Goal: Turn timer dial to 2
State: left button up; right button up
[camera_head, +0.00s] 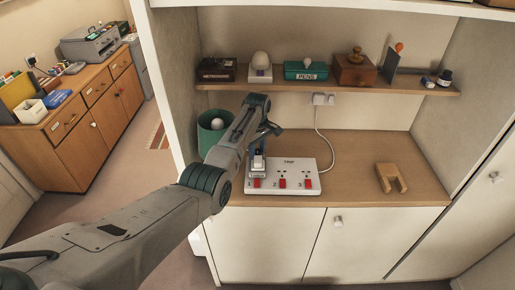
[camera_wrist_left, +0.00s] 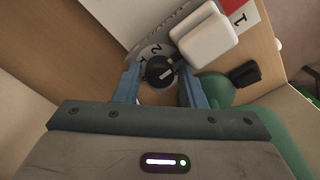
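The power strip (camera_head: 309,178) is a white board marked TRIP, with several red switches, on the wooden counter. My left gripper (camera_head: 259,148) reaches down over the strip's left end. In the left wrist view, its blue fingers (camera_wrist_left: 158,80) stand apart, one on each side of the dial. A small gap shows at the left finger; contact at the right one is unclear. My right gripper is out of view.
A white plug-like block (camera_wrist_left: 207,40) sits close beside the dial. A green bin (camera_head: 213,130) stands left of the strip, and a wooden notched block (camera_head: 390,177) lies to the right. A white cord (camera_head: 318,128) runs to the wall socket. A shelf (camera_head: 420,89) with several items hangs above.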

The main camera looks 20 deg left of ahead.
pick_arm(q)
jog(key=c, duration=0.7)
jog(key=shift+c, duration=0.2)
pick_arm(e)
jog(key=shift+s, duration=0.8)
pick_arm(q)
jog(key=shift+m, duration=0.4)
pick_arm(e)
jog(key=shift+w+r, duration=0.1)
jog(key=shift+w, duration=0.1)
pick_arm(q)
jog(key=shift+m+p, duration=0.5)
jog(key=shift+m, duration=0.5)
jog(key=m+p, duration=0.1)
jog(key=m, duration=1.5)
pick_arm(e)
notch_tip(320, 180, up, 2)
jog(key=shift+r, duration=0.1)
